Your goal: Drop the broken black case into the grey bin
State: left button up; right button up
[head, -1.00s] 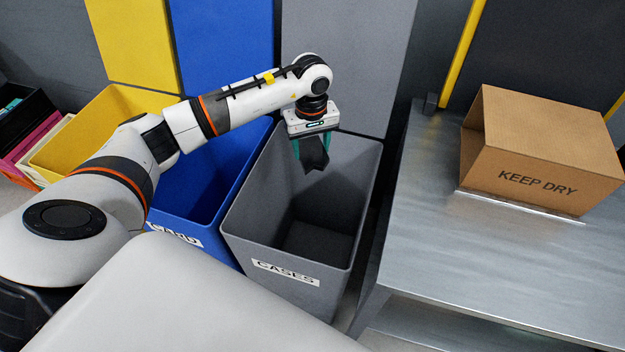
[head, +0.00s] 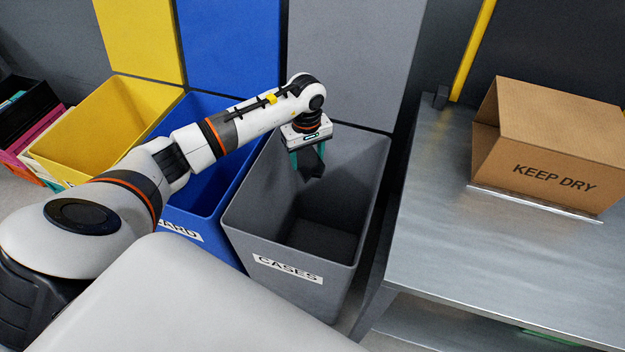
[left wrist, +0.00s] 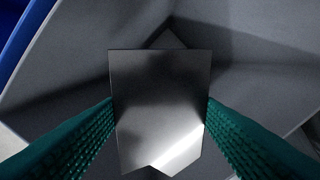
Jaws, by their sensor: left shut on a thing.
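My left gripper (head: 307,162) is shut on the broken black case (head: 312,165), which hangs below it over the open mouth of the grey bin (head: 345,255). The bin carries a label reading CASES and its visible floor is bare. In the left wrist view the case (left wrist: 158,100) sits between the two teal ribbed fingers (left wrist: 158,135), with a jagged lower edge. The grey bin's inner walls (left wrist: 255,70) show behind it. My right gripper is not in view.
A blue bin (head: 205,215) stands directly left of the grey one, then a yellow bin (head: 75,140). A metal table (head: 450,230) stands to the right, bearing a cardboard box (head: 545,160) marked KEEP DRY. Coloured trays (head: 30,135) lie at the far left.

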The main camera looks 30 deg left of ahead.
pick_arm(q)
jog(key=o, duration=0.8)
jog(key=shift+o, duration=1.2)
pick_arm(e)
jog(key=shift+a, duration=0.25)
pick_arm(q)
notch_tip(320, 180, up, 12)
jog(key=shift+b, duration=0.3)
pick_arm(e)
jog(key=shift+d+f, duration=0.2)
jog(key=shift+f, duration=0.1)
